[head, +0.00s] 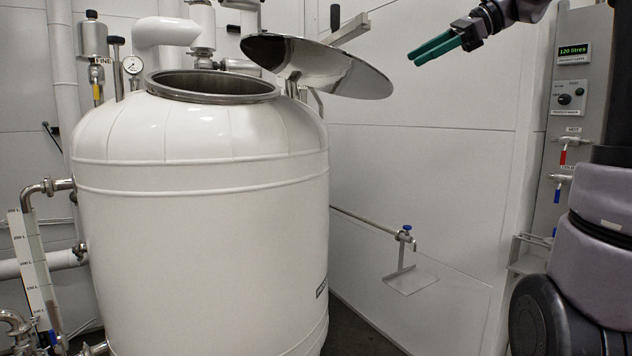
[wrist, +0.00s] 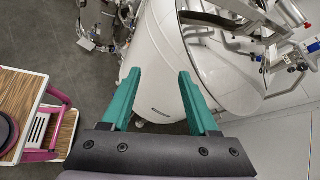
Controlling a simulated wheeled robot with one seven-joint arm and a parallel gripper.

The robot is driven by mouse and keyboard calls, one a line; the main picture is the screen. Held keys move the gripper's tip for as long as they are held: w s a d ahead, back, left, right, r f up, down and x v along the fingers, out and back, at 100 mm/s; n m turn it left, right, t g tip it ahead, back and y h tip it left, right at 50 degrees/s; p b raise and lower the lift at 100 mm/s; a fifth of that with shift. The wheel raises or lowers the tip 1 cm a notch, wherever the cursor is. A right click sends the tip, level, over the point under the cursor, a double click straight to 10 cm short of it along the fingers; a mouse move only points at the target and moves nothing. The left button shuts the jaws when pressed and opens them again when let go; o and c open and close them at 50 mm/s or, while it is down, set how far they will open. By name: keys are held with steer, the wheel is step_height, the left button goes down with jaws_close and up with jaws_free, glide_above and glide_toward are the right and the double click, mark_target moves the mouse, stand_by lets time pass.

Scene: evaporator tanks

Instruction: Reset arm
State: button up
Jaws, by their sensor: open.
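My gripper (head: 436,48) is at the upper right of the head view, with green fingers pointing left. It is apart from the tank and the lid, with nothing in it. In the wrist view my gripper (wrist: 160,98) shows its two green fingers spread apart and empty. My arm comes in from the right side of the head view.
A large white tank (head: 205,220) has its round lid (head: 320,66) swung open. A control panel (head: 573,95) reads 120 litres. A blue-handled valve (head: 405,235) is on a pipe right of the tank. A wooden-topped stand (wrist: 22,90) is at left in the wrist view.

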steer(key=s+f+n+t+h, duration=0.2)
steer(key=s+f+n+h, duration=0.3)
steer(key=s+f, duration=0.3)
steer(key=s+d+f+n+t+h, duration=0.1)
steer(key=s+f+n+h, duration=0.4)
steer(key=f, duration=0.9)
steer(key=s+n+t, duration=0.1)
steer(key=s+n, duration=0.1)
steer(key=s, duration=0.1)
steer(key=shift+s+d, duration=0.25)
steer(key=shift+d, duration=0.05)
